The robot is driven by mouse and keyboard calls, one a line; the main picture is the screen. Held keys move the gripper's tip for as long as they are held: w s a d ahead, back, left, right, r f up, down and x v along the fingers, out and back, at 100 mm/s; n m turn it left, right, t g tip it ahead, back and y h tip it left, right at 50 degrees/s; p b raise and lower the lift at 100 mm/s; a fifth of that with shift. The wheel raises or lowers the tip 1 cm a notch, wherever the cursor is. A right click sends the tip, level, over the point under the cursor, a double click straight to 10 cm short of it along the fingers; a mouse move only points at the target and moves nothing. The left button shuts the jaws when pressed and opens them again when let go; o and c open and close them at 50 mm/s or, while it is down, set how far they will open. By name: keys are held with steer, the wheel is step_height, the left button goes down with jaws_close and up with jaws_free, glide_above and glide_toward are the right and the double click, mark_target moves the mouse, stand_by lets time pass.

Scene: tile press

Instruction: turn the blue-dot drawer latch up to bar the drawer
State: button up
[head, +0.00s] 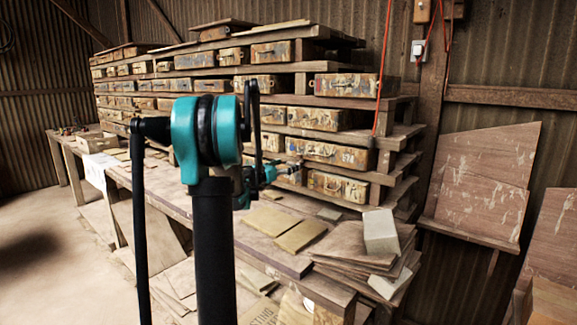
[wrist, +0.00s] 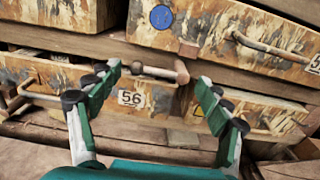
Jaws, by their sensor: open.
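In the wrist view, the blue dot (wrist: 161,17) marks the front of a worn, paint-flaked drawer (wrist: 215,28) at the top. Just below that drawer, a metal latch bar (wrist: 152,72) lies roughly level, with a rusty brown end (wrist: 182,72) at its right. My gripper (wrist: 158,73) is open, its two fingers on either side of the bar, with nothing clearly held. Whether a finger touches the bar I cannot tell. In the head view, my gripper (head: 294,167) is at the lower drawers of the stack, partly hidden behind my arm.
A drawer labelled 56 (wrist: 131,98) lies below the bar. A curved handle (wrist: 268,47) sticks out from the blue-dot drawer at the right. In the head view, a bench (head: 262,252) with loose tiles (head: 300,235) runs before the stack. A red cord (head: 382,70) hangs at its right.

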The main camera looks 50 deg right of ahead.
steer(key=shift+w+d, duration=0.1)
steer(key=shift+d, duration=0.75)
steer(key=shift+c, duration=0.2)
steer(key=c, duration=1)
steer(key=shift+m, duration=0.3)
steer(key=shift+s+r+m, duration=0.45)
steer(key=shift+s+m, duration=0.1)
steer(key=shift+m, duration=2.35)
steer(key=shift+s+r+m, duration=0.4)
steer(key=shift+s+m, duration=0.2)
steer(key=shift+m, duration=2.3)
steer(key=shift+s+r+m, duration=0.45)
steer(key=shift+s+m, duration=0.1)
steer(key=shift+m, duration=2.35)
